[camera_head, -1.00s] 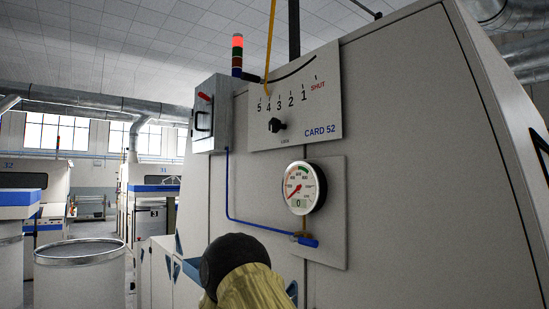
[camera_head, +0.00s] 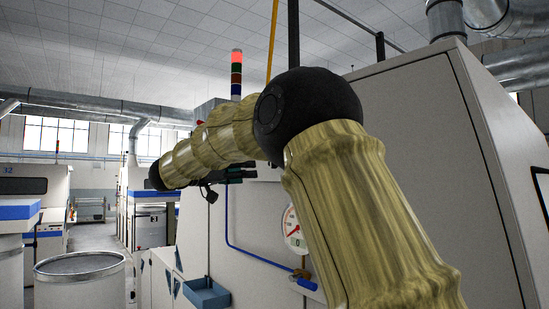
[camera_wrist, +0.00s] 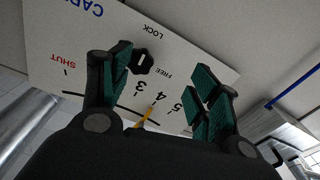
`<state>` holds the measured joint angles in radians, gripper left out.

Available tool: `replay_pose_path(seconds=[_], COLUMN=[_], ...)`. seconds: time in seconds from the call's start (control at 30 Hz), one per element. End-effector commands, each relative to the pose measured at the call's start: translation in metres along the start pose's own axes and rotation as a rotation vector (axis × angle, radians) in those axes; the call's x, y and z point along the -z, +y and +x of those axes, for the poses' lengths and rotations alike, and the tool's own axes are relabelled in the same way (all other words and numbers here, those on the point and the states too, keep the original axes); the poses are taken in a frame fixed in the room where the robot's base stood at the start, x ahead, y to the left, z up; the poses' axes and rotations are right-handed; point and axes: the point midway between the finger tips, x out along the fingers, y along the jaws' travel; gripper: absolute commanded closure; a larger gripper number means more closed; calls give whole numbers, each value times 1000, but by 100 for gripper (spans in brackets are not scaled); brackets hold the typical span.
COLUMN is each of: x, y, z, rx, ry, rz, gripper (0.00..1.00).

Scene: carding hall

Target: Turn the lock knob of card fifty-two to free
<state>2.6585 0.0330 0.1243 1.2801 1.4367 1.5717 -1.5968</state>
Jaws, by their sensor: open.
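The black lock knob (camera_wrist: 141,63) is on the white card fifty-two panel (camera_wrist: 205,60) in the wrist view, which shows the panel nearly upside down. The words LOCK and FREE are printed beside it. A pale mark shows on the knob, but I cannot tell which word it points to. My gripper (camera_wrist: 165,60) is open in front of the panel, its green-padded fingers spread. The knob shows between them, close to the left finger; I see no clear contact. In the head view my gripper (camera_head: 238,174) is partly visible, and my arm hides the knob and most of the panel.
A yellow pointer (camera_wrist: 149,112) crosses the panel's number scale. The head view shows a round gauge (camera_head: 292,232), a blue valve handle (camera_head: 308,285) and a blue tray (camera_head: 206,297) below. A signal tower (camera_head: 236,75) glows red. A grey drum (camera_head: 80,268) stands at left.

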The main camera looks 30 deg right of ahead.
Motion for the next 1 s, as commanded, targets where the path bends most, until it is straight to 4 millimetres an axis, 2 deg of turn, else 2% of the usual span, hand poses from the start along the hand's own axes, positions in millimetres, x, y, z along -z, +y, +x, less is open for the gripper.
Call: replay_pose_path(seconds=[0.03, 0.07, 0.2, 0.37, 0.8, 1.0], x=[17, 23, 36, 37, 34, 31], y=[12, 17, 29, 30, 32, 32], z=[0, 0, 2, 17, 85, 103], rx=[-13, -18, -31, -33, -32, -31], ry=[-19, -29, -54, -55, -54, -53], rz=[8, 12, 14, 12, 14, 14], gripper=[38, 38, 38, 38, 38, 38])
